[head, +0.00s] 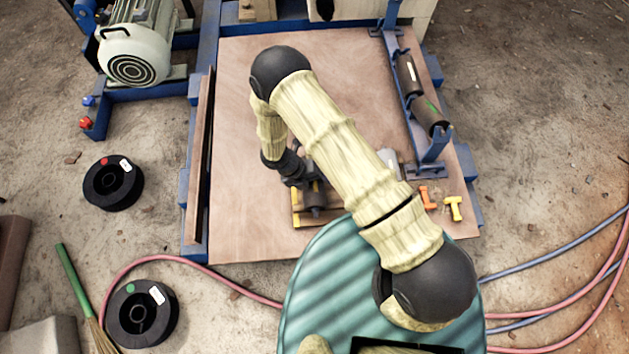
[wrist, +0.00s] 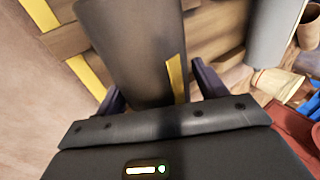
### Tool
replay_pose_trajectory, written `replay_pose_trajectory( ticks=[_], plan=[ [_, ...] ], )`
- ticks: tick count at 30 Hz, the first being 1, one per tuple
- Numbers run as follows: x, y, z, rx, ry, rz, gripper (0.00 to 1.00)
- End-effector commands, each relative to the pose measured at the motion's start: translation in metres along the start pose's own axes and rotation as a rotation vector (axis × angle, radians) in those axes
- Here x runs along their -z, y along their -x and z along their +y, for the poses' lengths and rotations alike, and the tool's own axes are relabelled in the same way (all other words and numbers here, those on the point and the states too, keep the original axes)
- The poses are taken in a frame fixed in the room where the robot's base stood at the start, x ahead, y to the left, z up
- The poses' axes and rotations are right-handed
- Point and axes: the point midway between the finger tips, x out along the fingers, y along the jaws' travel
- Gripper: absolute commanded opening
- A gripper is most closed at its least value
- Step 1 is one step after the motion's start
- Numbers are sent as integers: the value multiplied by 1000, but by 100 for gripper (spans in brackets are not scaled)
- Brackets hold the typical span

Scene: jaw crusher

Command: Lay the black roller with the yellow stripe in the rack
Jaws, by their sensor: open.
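The black roller with the yellow stripe lies on a small wooden cradle with yellow edges (head: 296,220). The roller (head: 314,199) is partly hidden by my gripper in the head view. In the wrist view the roller (wrist: 130,50) stretches away between my fingers, its yellow stripe near the right finger. My gripper (wrist: 160,92) is open, with one finger on each side of the roller; contact cannot be told. The blue rack (head: 391,50) stands at the right side of the board. It holds a roller with a white stripe (head: 408,76) and one with a green stripe (head: 430,114).
A grey cylinder (wrist: 273,30) stands right of the roller in the wrist view. Orange (head: 427,198) and yellow (head: 453,207) pieces lie below the rack. Black spools (head: 113,183) and hoses lie on the ground. The brown board (head: 235,110) is clear at upper left.

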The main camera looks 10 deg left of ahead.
Motion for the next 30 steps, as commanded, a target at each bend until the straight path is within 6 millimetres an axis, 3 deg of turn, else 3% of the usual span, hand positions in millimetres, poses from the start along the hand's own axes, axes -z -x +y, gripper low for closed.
replay_pose_trajectory(
  ticks=[1,8,30],
  plan=[
    [2,0,8,-19,7,-1,88],
    [1,24,6,-17,4,-2,88],
    [0,164,-2,-2,-2,-3,88]
  ],
)
